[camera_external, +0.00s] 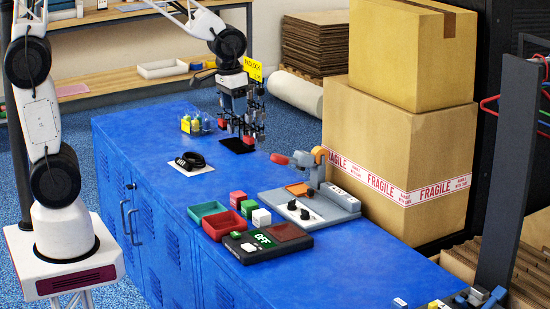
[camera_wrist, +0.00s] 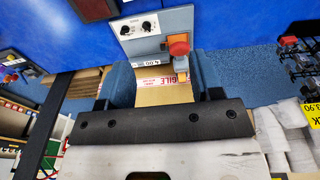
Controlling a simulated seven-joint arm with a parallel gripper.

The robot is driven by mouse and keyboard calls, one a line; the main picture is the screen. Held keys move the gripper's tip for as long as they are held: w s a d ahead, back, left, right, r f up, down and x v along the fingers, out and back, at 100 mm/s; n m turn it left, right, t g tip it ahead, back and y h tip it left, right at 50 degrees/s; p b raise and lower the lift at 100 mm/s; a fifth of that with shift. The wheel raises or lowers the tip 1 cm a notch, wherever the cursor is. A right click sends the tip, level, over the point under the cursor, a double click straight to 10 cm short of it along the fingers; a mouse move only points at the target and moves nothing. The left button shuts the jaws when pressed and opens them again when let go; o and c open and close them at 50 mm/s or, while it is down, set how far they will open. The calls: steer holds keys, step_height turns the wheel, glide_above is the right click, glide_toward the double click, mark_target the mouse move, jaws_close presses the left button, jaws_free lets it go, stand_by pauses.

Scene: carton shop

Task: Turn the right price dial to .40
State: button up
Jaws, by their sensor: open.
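The grey price machine (camera_external: 338,207) stands on the blue bench in front of the cartons, with two dark dials on its front panel. In the outside view the right dial (camera_external: 304,214) sits beside the left dial (camera_external: 292,205). In the wrist view the machine is turned around, with the dials (camera_wrist: 127,30) (camera_wrist: 146,27) at top centre and a white price label (camera_wrist: 172,63) too small to read surely. The dial settings are unreadable. My gripper (camera_external: 238,100) is high at the back of the bench, open, empty and well away from the dials; its spread fingers show in the wrist view (camera_wrist: 163,75).
A tall FRAGILE carton stack (camera_external: 400,150) stands behind the machine. The machine's red-knobbed lever (camera_external: 279,159) rises beside the dials. A dark padlock rack (camera_wrist: 300,55) stands near my gripper.

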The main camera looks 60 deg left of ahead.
steer(key=w+d+f, duration=0.7)
steer(key=w+f, duration=0.1)
steer(key=f, duration=0.1)
steer(key=g, duration=0.1)
glide_above(305, 209)
step_height(305, 209, down, 11)
steer(key=shift+s+f, duration=0.1)
steer(key=shift+f, duration=0.05)
steer(key=shift+d+f, duration=0.1)
steer(key=shift+f, duration=0.05)
steer(key=shift+f, duration=0.15)
steer(key=shift+f, duration=3.75)
steer(key=c, duration=0.9)
steer(key=shift+c, duration=0.2)
